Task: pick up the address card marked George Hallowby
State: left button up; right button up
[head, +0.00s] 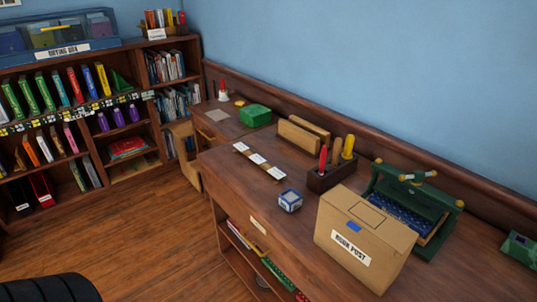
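Three small white cards lie in a row on a dark wooden strip (249,154) on the desk top, left of the middle of the desk. They are the near card (275,172), the middle card (257,159) and the far card (241,147). Their writing is too small to read, so I cannot tell which is marked George Hallowby. Neither of my grippers is in view.
A cardboard box marked "RUSH POST" (345,251) stands at the desk's front right. Near the cards are a blue-and-white cube (290,201), a dark holder (329,178) with red and yellow handles, and a green box (255,115). A bookcase (93,186) stands left.

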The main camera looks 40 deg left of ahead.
aim_at(257, 159)
jog(key=j+z, duration=0.45)
jog(key=j, duration=1.4)
jog(key=j+z, duration=0.1)
jog(key=j, duration=1.8)
